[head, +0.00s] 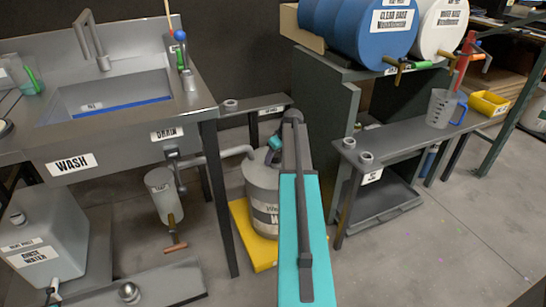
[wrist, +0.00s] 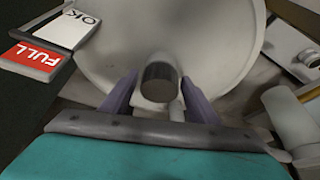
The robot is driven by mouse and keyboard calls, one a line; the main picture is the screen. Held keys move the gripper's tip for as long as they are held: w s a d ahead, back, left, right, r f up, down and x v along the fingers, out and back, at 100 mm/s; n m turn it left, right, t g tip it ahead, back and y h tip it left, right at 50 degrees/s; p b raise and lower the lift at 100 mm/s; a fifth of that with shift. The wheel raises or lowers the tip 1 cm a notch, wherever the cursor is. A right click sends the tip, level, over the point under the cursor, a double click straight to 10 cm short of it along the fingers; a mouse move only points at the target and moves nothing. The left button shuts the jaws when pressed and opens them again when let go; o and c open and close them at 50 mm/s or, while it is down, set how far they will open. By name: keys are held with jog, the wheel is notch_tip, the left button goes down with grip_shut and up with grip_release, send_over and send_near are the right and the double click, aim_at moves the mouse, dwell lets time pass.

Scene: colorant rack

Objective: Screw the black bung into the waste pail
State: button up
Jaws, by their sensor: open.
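The waste pail (head: 262,187) is a grey drum standing in a yellow tray, partly hidden behind my teal arm. Its pale round top (wrist: 225,60) fills much of the wrist view. My gripper (wrist: 158,84) is open, with a purple finger on each side of a short upright cylinder with a dark end, apparently the black bung (wrist: 158,72). The cylinder sits in the gap between the fingers; I cannot tell whether they touch it. Its lower end is hard to make out, so I cannot tell how it is seated. In the head view the fingertips are hidden.
The yellow tray (head: 240,232) lies under the pail. A wash sink (head: 100,95) with a drain pipe stands left. A low bench (head: 415,138) with a measuring jug (head: 439,108) stands right. An OK/FULL sign (wrist: 40,50) is beside the pail.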

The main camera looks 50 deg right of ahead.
jog(key=shift+n+y+p, duration=0.5)
jog(key=shift+n+y, duration=0.2)
jog(key=shift+n, duration=0.9)
jog(key=c, duration=1)
jog(key=shift+a+r+m+h+p, duration=0.1)
jog(key=shift+m+h+p, duration=0.45)
jog(key=shift+m, duration=0.65)
jog(key=shift+o, duration=0.2)
jog(key=shift+m+h+p, duration=0.75)
jog(key=shift+m+p, duration=0.4)
jog(key=shift+m, duration=1.05)
jog(key=shift+m+g+h+p, duration=0.55)
jog(key=shift+m+p, duration=0.35)
jog(key=shift+m, duration=1.1)
jog(key=shift+m+g+h+p, duration=0.45)
jog(key=shift+m, duration=0.95)
